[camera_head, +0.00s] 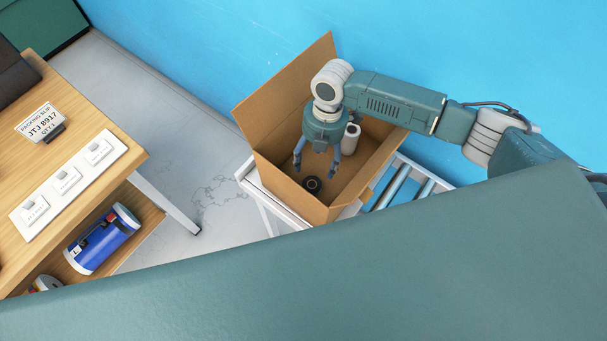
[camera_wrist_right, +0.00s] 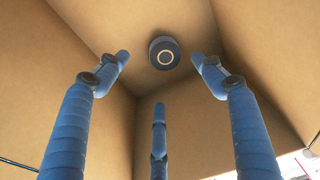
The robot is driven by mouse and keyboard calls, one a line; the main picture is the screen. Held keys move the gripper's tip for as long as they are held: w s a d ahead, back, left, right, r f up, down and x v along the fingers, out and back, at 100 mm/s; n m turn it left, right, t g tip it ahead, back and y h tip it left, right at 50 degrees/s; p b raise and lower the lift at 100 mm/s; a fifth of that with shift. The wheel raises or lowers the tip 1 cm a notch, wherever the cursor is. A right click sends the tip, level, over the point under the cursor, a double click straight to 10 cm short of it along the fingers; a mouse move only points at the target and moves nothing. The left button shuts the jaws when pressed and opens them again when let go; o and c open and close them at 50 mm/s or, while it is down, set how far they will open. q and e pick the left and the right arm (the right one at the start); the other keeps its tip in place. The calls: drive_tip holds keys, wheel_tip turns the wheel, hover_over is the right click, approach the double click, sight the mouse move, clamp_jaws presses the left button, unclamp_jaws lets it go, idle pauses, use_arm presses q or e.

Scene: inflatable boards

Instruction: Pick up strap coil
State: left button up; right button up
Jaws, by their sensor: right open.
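The strap coil (camera_head: 312,184) looks like a small dark round roll with a pale ring on its face. It lies on the floor of an open cardboard box (camera_head: 262,168), and it also shows in the right wrist view (camera_wrist_right: 164,52). My right gripper (camera_head: 316,166) reaches down into the box above the coil. Its blue fingers are spread open and empty. In the right wrist view the coil sits between and beyond the fingertips, apart from them. My left gripper is not in view.
The box walls rise close around the fingers.

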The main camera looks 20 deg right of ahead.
sight(312, 184)
drive_tip(key=shift+s+a+f, duration=0.1)
drive_tip(key=shift+s+f, duration=0.2)
drive_tip(key=shift+f, duration=0.3)
drive_tip(key=shift+s+a+f, duration=0.1)
drive_tip(key=shift+s+f, duration=0.15)
drive_tip(key=shift+f, duration=0.35)
drive_tip(key=shift+s+f+p, duration=0.1)
drive_tip(key=shift+f+p, duration=0.2)
drive_tip(key=shift+f, duration=0.3)
drive_tip(key=shift+a+f, duration=0.15)
drive_tip(key=shift+f, duration=0.2)
drive_tip(key=f, duration=0.1)
drive_tip(key=f+p, duration=0.1)
drive_tip(key=f, duration=0.1)
drive_tip(key=shift+s+a+f+p, duration=0.25)
drive_tip(key=shift+s+f+p, duration=0.05)
drive_tip(key=shift+f+p, duration=0.1)
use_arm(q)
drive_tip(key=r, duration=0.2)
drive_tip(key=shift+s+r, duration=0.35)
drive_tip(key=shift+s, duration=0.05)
use_arm(e)
drive_tip(key=shift+f, duration=0.35)
drive_tip(key=shift+c, duration=0.3)
drive_tip(key=c, duration=1.2)
